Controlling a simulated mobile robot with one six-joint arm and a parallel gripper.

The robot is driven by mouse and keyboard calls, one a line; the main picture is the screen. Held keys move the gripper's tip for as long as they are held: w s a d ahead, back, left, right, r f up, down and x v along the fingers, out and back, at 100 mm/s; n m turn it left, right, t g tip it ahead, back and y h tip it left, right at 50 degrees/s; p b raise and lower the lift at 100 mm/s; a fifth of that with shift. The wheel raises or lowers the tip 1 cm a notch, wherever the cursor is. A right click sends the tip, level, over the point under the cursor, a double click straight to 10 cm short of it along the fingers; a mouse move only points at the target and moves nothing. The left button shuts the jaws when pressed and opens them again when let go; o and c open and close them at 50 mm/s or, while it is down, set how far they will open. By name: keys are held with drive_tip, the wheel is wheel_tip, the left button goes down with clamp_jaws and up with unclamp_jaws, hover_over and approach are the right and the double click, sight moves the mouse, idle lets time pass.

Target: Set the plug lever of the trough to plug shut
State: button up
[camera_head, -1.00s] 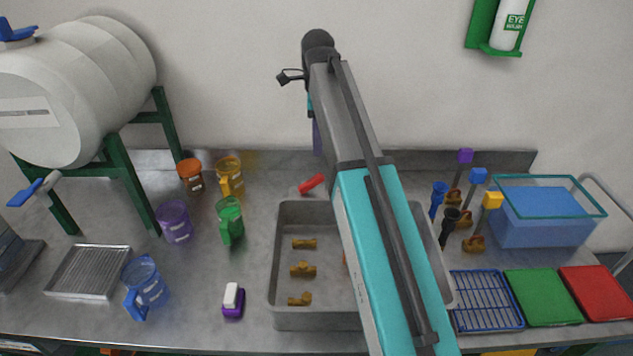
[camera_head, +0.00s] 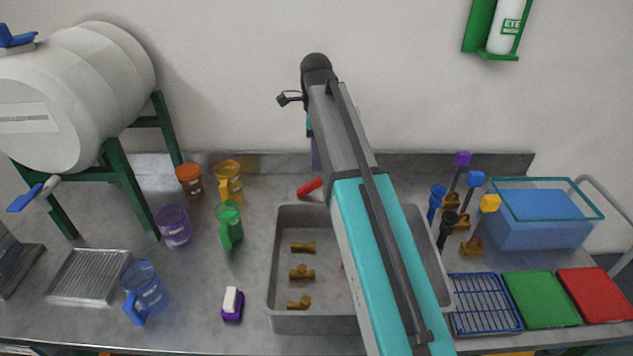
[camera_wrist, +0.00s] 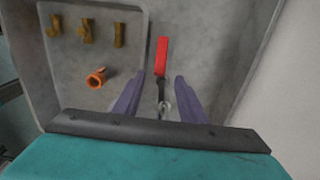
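The grey trough (camera_head: 315,321) stands on the bench, partly hidden by my arm. The red plug lever (camera_head: 311,187) shows just behind its back wall. In the wrist view the red lever (camera_wrist: 161,56) points away from my gripper, with a dark, thin stem running to a round metal part. My gripper (camera_wrist: 160,80) is open; its two purple fingers stand on either side of the lever and stem, with visible gaps. I cannot tell how high the fingers are above the lever. In the head view the arm's end hides most of my gripper (camera_head: 315,153).
Several brass fittings (camera_head: 302,272) and an orange piece (camera_wrist: 97,77) lie in the trough. Coloured mugs (camera_head: 229,223) stand to its left. The back wall is close behind the lever.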

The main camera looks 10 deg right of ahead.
sight(317, 178)
drive_tip(key=shift+f+p, duration=0.9)
drive_tip(key=shift+f, duration=4)
clamp_jaws()
drive_tip(key=shift+d, duration=0.15)
